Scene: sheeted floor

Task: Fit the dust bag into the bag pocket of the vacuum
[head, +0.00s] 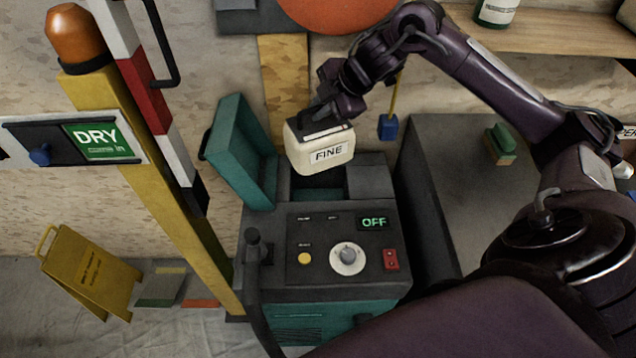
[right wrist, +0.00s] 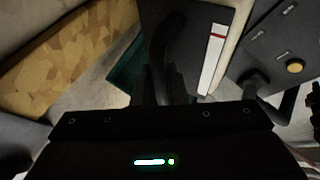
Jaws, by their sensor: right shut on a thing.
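The dust bag (head: 318,152) is a cream block with a dark top and a "FINE" label. My right gripper (head: 328,116) is shut on its top and holds it above the vacuum. The vacuum (head: 325,250) is dark grey and teal, with its teal lid (head: 243,150) standing open on the left. The bag pocket (head: 318,190) is the dark opening behind the control panel; the bag hangs over it and hides part of it. In the right wrist view the fingers (right wrist: 165,85) close on a dark handle on the bag's dark top (right wrist: 195,35). My left gripper is out of view.
The panel display (head: 374,222) reads OFF. A yellow post with a "DRY" sign (head: 97,141) and a striped pole (head: 150,80) stand left. A grey cabinet (head: 450,170) with a green and orange block stands right. A yellow floor sign (head: 88,273) leans at the far left.

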